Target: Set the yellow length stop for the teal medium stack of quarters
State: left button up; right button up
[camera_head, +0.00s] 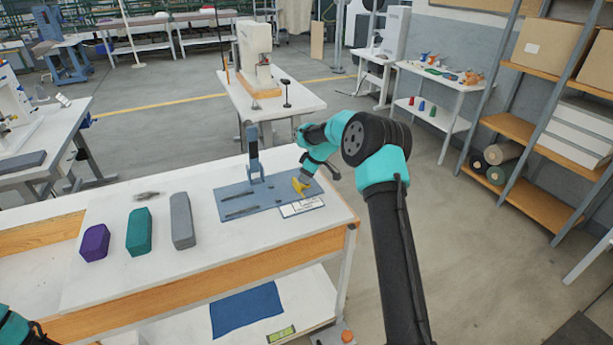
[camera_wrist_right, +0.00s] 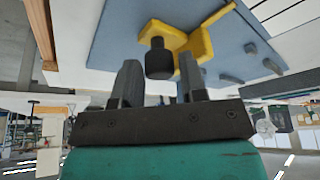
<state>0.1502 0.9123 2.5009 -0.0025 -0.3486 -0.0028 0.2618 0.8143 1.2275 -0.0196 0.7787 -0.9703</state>
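The yellow length stop (camera_head: 299,187) sits on the blue-grey press plate (camera_head: 232,206), near its right end. In the right wrist view, the stop (camera_wrist_right: 200,44) carries a dark round knob (camera_wrist_right: 158,58). My right gripper (camera_wrist_right: 157,82) is open, one finger on each side of the knob, with small gaps showing. In the head view, my right gripper (camera_head: 306,178) is just above the stop and partly hides it. The teal medium stack (camera_head: 139,232) lies on the table between a purple stack (camera_head: 95,243) and a longer grey stack (camera_head: 182,222). My left gripper is out of view.
The press's upright lever (camera_head: 254,150) stands at the plate's back edge. Thin dark bars (camera_head: 240,210) lie on the plate, and a white marked card (camera_head: 301,207) lies at its front right. A small grey item (camera_head: 147,196) lies behind the stacks. The table front is clear.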

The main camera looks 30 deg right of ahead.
grip_shut()
dwell(0.3)
jog(key=a, duration=0.3)
jog(key=shift+w+a, duration=0.1)
jog(key=shift+w, duration=0.1)
grip_release()
jog(key=v, duration=1.7)
jog(key=shift+r, duration=0.25)
jog(key=shift+s, duration=0.1)
